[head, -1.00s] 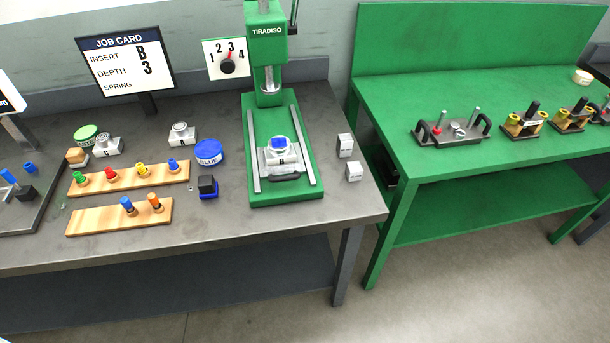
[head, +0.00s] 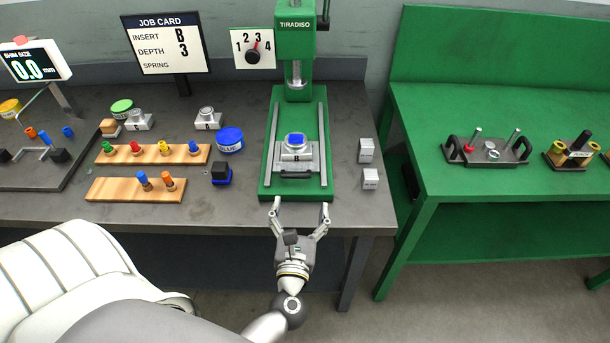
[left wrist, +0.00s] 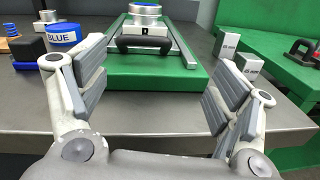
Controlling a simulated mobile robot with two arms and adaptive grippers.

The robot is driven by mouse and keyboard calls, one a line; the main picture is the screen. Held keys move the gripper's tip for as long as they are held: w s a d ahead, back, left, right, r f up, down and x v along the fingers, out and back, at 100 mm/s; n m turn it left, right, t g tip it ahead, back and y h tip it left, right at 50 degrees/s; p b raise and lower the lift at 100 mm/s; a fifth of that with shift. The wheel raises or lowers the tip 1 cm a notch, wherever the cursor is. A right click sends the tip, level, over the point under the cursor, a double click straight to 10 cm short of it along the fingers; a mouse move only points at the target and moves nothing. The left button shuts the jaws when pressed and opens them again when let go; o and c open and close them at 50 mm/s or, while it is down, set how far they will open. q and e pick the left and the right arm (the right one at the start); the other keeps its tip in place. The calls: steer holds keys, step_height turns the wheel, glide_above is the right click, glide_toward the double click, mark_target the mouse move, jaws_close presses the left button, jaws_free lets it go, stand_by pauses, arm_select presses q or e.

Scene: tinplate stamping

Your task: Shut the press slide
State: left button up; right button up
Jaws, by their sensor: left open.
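The green press (head: 293,40) stands on the grey bench with two rails on its green base. The press slide (head: 296,158), a grey block marked B with a blue-topped round insert (head: 296,140), sits on the rails toward the front, ahead of the press column. Its dark handle (head: 295,174) faces me; the handle also shows in the left wrist view (left wrist: 146,43). My left gripper (head: 299,215) is open and empty just in front of the press base, its fingers pointing at the handle and apart from it. My right gripper is not in view.
Two small grey blocks (head: 366,150) stand right of the press. A blue tin (head: 230,139), a black-and-blue block (head: 221,174) and wooden peg racks (head: 150,153) stand left. A job card (head: 168,43) and a dial (head: 253,48) are behind. A green table (head: 430,110) is at right.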

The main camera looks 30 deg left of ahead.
mark_target(295, 174)
arm_select(q)
steer(key=shift+s+a+f+n+g+y, duration=0.15)
steer(key=shift+a+n+g+y, duration=0.1)
steer(key=shift+a+n, duration=0.25)
steer(key=shift+s+a+r+n+g+y, duration=0.15)
steer(key=shift+a+n+y, duration=0.1)
steer(key=shift+n, duration=0.35)
steer(key=shift+w+a, duration=0.2)
steer(key=p+x, duration=0.3)
steer(key=x, duration=0.6)
steer(key=shift+w+a+f, duration=0.15)
steer(key=shift+w+a, duration=0.1)
steer(key=shift+w, duration=0.25)
steer(key=shift+c, duration=0.4)
